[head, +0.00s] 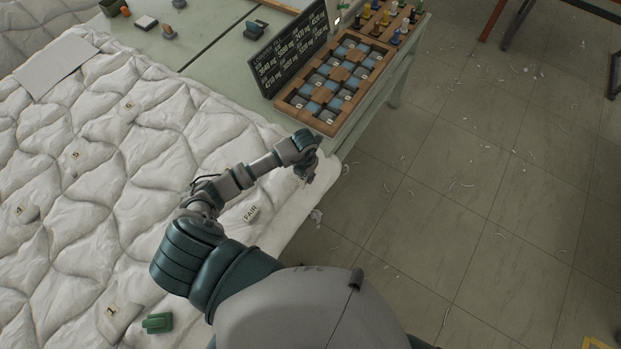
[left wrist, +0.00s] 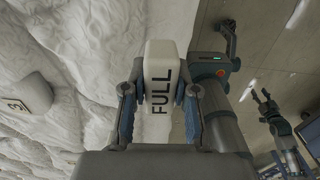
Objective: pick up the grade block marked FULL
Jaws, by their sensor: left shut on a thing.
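The block marked FULL (left wrist: 160,95) is white with black letters and stands out between the fingers in the left wrist view. My left gripper (left wrist: 160,100) is shut on it, one finger on each side. In the head view my left gripper (head: 306,172) is over the right edge of the white duvet, near the front of the wooden tray; the FULL block cannot be made out there. A block marked FAIR (head: 251,213) lies on the duvet beside my arm. An arm with a forked end (left wrist: 268,102) shows in the left wrist view, perhaps my right one.
The duvet (head: 120,190) is lumpy, with several numbered tags (head: 112,310) on it. A green block (head: 157,323) lies at the lower left. The wooden tray (head: 326,128) has grey and blue compartments; a dark board (head: 290,58) stands along it. Open floor (head: 450,200) lies right.

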